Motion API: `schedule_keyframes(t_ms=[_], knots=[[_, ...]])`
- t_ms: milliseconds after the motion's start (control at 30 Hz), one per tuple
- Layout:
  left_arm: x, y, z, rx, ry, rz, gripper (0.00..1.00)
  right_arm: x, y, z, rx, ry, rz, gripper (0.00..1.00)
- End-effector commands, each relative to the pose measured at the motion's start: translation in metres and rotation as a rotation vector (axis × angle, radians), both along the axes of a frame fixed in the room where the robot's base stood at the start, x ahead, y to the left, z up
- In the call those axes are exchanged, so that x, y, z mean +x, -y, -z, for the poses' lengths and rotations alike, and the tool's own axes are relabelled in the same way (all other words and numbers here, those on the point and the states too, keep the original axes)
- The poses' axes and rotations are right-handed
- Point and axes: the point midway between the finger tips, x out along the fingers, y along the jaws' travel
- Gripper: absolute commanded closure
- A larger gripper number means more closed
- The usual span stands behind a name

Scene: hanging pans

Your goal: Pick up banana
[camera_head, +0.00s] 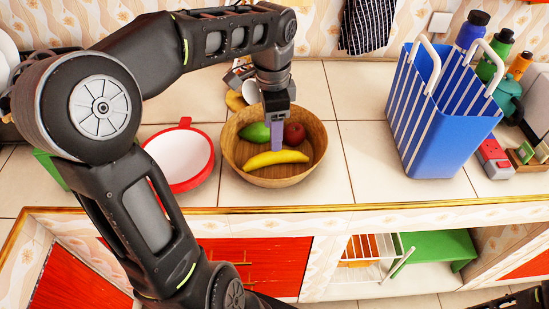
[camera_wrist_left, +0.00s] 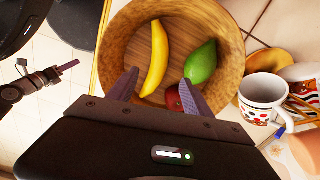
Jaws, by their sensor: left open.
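A yellow banana (camera_head: 276,158) lies in a round wooden bowl (camera_head: 237,172) on the counter, along the bowl's near side. A green mango-like fruit (camera_head: 255,133) and a red apple (camera_head: 295,133) lie behind it. My left gripper (camera_head: 278,146) points down over the bowl, open, its fingers above the fruit. In the left wrist view the banana (camera_wrist_left: 156,58) shows beside the left fingertip, with nothing held between the fingers (camera_wrist_left: 159,82). The apple (camera_wrist_left: 174,98) is partly hidden by my gripper there. My right gripper (camera_wrist_left: 62,70) shows small at the left of the wrist view; its opening is unclear.
A red-rimmed white pan (camera_head: 180,160) sits left of the bowl. A white patterned mug (camera_wrist_left: 262,98) stands close behind the bowl. A blue striped basket (camera_head: 440,120) and several bottles stand to the right. Bare counter tiles (camera_head: 355,160) lie between bowl and basket.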

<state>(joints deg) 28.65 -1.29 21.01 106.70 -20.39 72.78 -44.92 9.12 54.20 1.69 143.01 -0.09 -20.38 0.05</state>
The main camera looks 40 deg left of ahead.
Motion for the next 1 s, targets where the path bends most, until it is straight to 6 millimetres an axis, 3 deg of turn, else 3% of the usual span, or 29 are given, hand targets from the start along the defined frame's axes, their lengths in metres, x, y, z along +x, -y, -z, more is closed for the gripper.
schedule_keyframes(t_ms=[300, 667, 1000], knots=[[0.000, 0.000, 0.025, 0.000, -0.003, 0.000, 0.41, 0.000, 0.000, 0.000, 0.000, 0.000, 0.000, 0.64], [0.000, 0.001, 0.029, 0.000, -0.001, 0.000, 0.41, 0.000, 0.000, -0.001, 0.000, 0.000, 0.000, 0.64], [0.000, 0.004, 0.073, -0.002, -0.003, 0.000, 0.41, 0.000, 0.000, -0.006, 0.000, 0.000, 0.000, 0.64]])
